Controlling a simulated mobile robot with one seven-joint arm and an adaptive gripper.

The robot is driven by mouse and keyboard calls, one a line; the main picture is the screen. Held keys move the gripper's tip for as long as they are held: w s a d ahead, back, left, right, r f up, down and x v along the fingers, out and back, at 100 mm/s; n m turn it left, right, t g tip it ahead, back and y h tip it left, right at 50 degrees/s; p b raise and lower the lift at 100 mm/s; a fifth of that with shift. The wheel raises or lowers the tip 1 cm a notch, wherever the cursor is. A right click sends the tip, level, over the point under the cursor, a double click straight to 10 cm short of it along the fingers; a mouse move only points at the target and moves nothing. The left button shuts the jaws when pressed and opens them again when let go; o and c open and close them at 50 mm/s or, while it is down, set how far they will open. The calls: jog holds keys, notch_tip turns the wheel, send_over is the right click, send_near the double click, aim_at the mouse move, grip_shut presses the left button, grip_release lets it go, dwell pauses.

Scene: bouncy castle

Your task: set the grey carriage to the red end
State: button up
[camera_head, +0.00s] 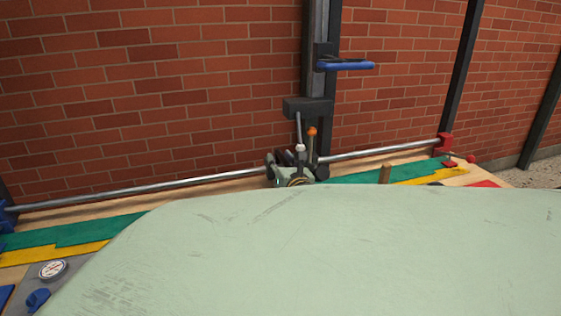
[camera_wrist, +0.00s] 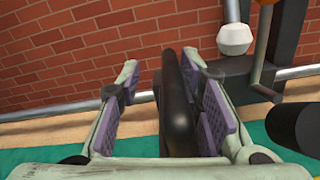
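The metal rail (camera_head: 150,187) runs along the brick wall from a blue end (camera_head: 7,216) at the left to a red end (camera_head: 444,143) at the right. The grey carriage (camera_wrist: 236,78) sits on the rail near its middle, well short of the red end; my gripper partly hides it in the head view. My pale green gripper (camera_head: 293,178) is at the carriage. In the wrist view its purple-padded fingers (camera_wrist: 165,105) stand apart on either side of a black upright handle (camera_wrist: 178,100). A gap shows at the left pad; I cannot tell whether the right pad touches.
A white knob (camera_head: 300,148) and an orange knob (camera_head: 312,131) rise beside my gripper. A dark post with a dark block (camera_head: 307,107) and a blue handle (camera_head: 345,65) stands behind. A wooden peg (camera_head: 385,173) stands to the right. My pale green body hides much of the bench.

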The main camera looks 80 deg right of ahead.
jog(key=v, duration=1.2)
jog(key=shift+f, duration=0.15)
jog(key=shift+c, duration=0.5)
